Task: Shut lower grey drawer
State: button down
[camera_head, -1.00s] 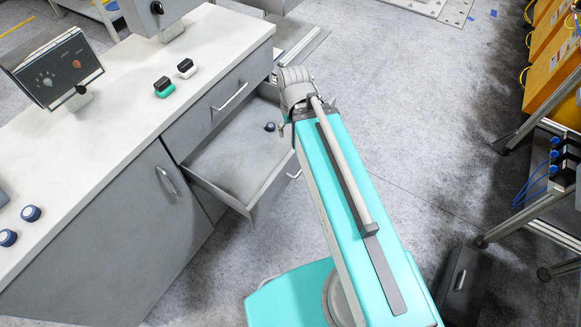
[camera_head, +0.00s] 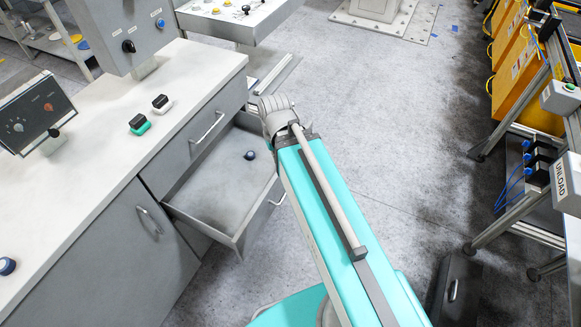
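The lower grey drawer (camera_head: 215,200) is pulled out of the grey cabinet, below a shut upper drawer (camera_head: 203,125). A small dark blue round object (camera_head: 250,155) lies inside it. The drawer's handle (camera_head: 277,200) shows on its front, beside my arm. My teal arm reaches up from the bottom of the picture, and its grey wrist end is near the far corner of the open drawer. My gripper is hidden behind the arm, so I cannot see its fingers or whether it touches the drawer.
The white worktop (camera_head: 95,120) holds a green-and-black block (camera_head: 140,124), a white-and-black block (camera_head: 162,103) and a control panel (camera_head: 40,112). Floor (camera_head: 370,120) is clear right of my arm. A rack with orange bins (camera_head: 515,60) stands at the right. A dark box (camera_head: 455,287) is at lower right.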

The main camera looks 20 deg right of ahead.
aim_at(228, 197)
jog(key=z, duration=1.3)
jog(key=k, duration=0.55)
jog(key=u, duration=1.5)
